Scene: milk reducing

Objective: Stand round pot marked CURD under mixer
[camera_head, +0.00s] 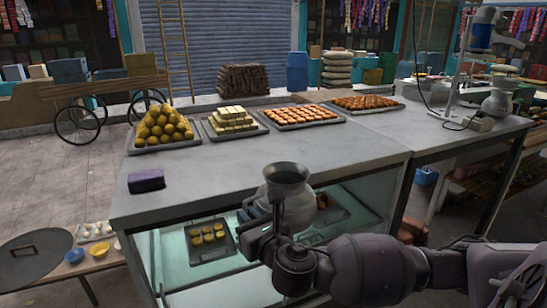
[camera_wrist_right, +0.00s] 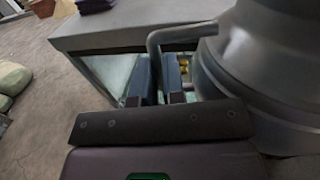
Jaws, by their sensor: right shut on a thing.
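A round grey metal pot (camera_head: 290,190) with a flared rim is held upright by my right gripper (camera_head: 277,212) in front of the counter's front edge. No marking can be read on it. In the right wrist view, the pot (camera_wrist_right: 270,75) fills the right side, and the gripper fingers (camera_wrist_right: 160,82) are shut on its looped side handle. The mixer (camera_head: 482,38), with a blue motor on a grey stand, stands on the side counter at the far right. A second round grey pot (camera_head: 498,98) stands on that counter close to the mixer. My left gripper is out of view.
The main counter (camera_head: 330,152) has trays of sweets (camera_head: 160,131) along its back and a purple box (camera_head: 146,180) at left. Its front middle is bare. A glass case with trays is below. A white box (camera_head: 481,123) sits by the mixer's base.

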